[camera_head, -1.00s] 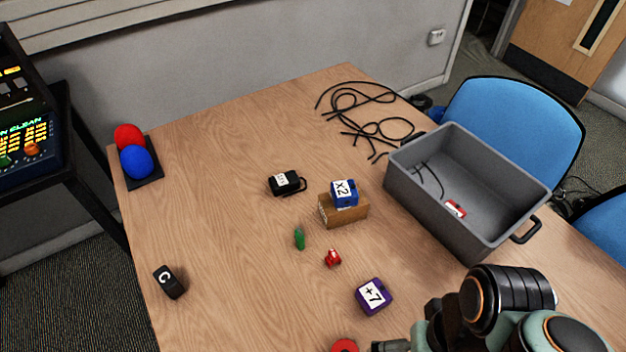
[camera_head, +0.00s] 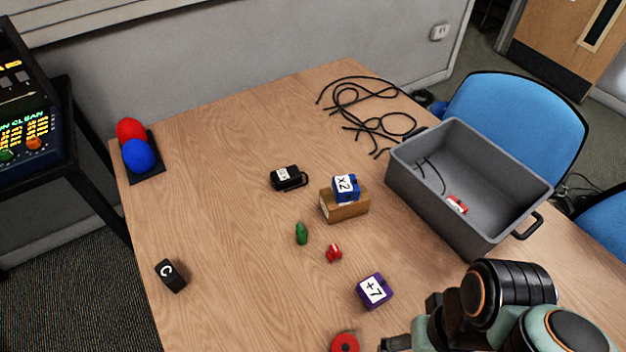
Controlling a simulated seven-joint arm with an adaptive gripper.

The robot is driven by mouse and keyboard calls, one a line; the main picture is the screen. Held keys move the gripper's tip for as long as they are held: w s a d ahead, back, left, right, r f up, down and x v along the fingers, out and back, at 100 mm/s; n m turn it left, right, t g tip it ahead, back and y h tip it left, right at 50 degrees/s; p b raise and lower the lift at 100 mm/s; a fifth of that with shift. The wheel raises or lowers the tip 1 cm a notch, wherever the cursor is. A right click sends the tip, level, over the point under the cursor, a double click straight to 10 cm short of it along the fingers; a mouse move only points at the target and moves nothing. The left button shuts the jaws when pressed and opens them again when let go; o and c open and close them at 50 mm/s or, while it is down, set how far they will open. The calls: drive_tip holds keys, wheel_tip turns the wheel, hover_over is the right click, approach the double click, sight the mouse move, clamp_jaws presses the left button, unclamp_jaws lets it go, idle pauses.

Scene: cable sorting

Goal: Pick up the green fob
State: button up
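The green fob (camera_head: 301,233) is a small, upright-looking green piece on the wooden table, left of a small red item and in front of the cardboard-brown block. Nothing touches it. My arm shows at the lower right. A dark part of my gripper (camera_head: 396,343) shows at the bottom edge, well to the right of and nearer than the fob. Its fingertips cannot be made out, so whether it is open or shut is hidden.
Around the fob are a small red item (camera_head: 334,253), a purple +7 cube (camera_head: 374,291), a brown block (camera_head: 345,206) under a blue X2 cube (camera_head: 345,187), and a black device (camera_head: 287,178). A grey bin (camera_head: 520,213) stands right. The table's left middle is clear.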

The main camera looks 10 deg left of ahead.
idle(0.4)
drive_tip(key=w+a+r+n+t+y, duration=0.1)
drive_tip(key=w+a+t, duration=0.25)
drive_tip(key=w, duration=0.85)
drive_tip(key=w+a+r+t, duration=0.2)
drive_tip(key=w+t, duration=0.2)
drive_tip(key=w, duration=0.8)
drive_tip(key=n+g, duration=0.4)
hover_over(301, 229)
drive_tip(key=s+d, duration=0.1)
drive_tip(key=s, duration=0.1)
drive_tip(key=shift+t, duration=0.25)
drive_tip(key=f, duration=1.9)
drive_tip(key=shift+w+d, duration=0.2)
drive_tip(key=shift+a+f+y, duration=0.25)
drive_tip(key=shift+f+y, duration=0.05)
drive_tip(key=x, duration=0.6)
